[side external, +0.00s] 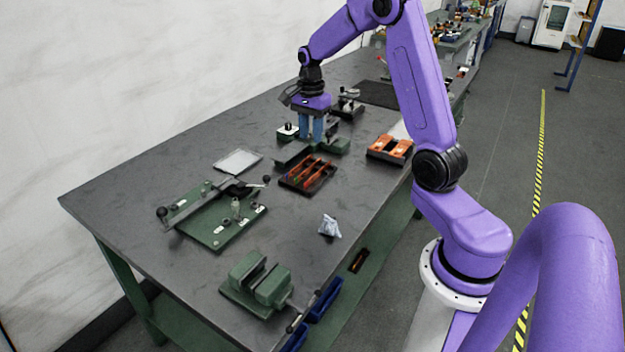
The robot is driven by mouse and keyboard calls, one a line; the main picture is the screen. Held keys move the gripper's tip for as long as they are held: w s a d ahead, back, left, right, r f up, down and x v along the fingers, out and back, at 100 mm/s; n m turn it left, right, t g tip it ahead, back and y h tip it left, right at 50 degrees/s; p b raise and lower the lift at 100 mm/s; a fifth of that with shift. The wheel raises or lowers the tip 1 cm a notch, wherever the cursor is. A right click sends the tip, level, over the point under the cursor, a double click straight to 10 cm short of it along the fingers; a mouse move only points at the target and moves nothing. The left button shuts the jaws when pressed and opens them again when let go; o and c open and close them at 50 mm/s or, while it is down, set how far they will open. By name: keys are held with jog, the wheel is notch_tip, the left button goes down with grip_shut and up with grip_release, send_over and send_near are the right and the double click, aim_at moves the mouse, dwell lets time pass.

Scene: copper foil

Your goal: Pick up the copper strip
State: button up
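Orange-copper strips lie in a black slotted tray (293,187) near the middle of the bench. One copper strip (311,170) shows among several there; I cannot tell which one the task means. A second dark tray to the right holds more orange-copper pieces (391,146). My gripper (312,138) points down with its two blue fingers just behind the slotted tray, over or beside a green fixture. The fingertips are small in view, and I cannot tell whether they hold anything or how far apart they are.
A green clamp plate with a lever (222,232) stands to the left, with a pale flat sheet (238,160) behind it. A green vise (258,283) is at the front. A crumpled grey cloth (329,226) lies near the right edge. Bare bench surrounds the cloth.

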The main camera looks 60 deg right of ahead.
send_over(313, 179)
jog(key=a, duration=0.1)
notch_tip(313, 179, down, 9)
jog(key=shift+r, duration=0.2)
jog(key=shift+w+d+f, duration=0.1)
jog(key=shift+f, duration=1.35)
jog(key=shift+d+f, duration=0.1)
jog(key=shift+f, duration=1.3)
grip_shut()
